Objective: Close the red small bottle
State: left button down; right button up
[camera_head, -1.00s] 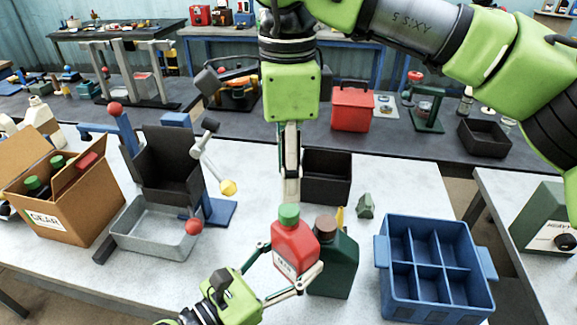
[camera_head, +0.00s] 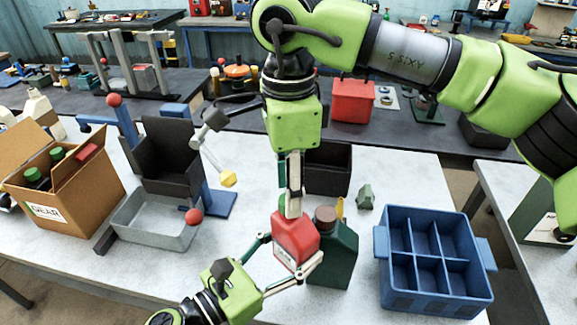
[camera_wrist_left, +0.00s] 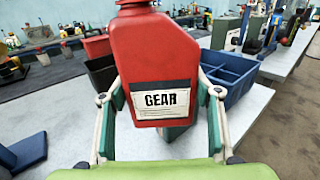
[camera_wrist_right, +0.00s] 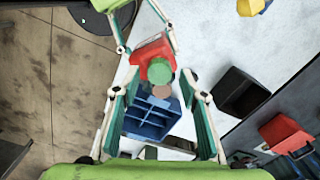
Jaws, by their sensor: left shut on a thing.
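The red small bottle (camera_head: 295,238) stands upright at the front of the table; its GEAR label faces my left wrist camera (camera_wrist_left: 160,75). My left gripper (camera_head: 292,272) is shut around its lower body. A green cap (camera_wrist_right: 160,70) sits at the bottle's top; in the head view it is mostly hidden behind my right gripper (camera_head: 293,208). My right gripper points down from above, its fingers apart on either side of the cap in the right wrist view. I cannot tell whether the fingers touch the cap or how tightly it sits.
A dark green bottle with a brown cap (camera_head: 333,250) stands close on the right. A blue divided crate (camera_head: 383,270) is further right. A black bin (camera_head: 328,172) lies behind. A metal tray (camera_head: 150,235) and a cardboard box (camera_head: 85,215) are on the left.

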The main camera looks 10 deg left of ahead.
jog(key=shift+f, duration=0.95)
grip_shut()
jog(key=shift+o, duration=0.7)
grip_release()
jog(key=shift+r, duration=0.1)
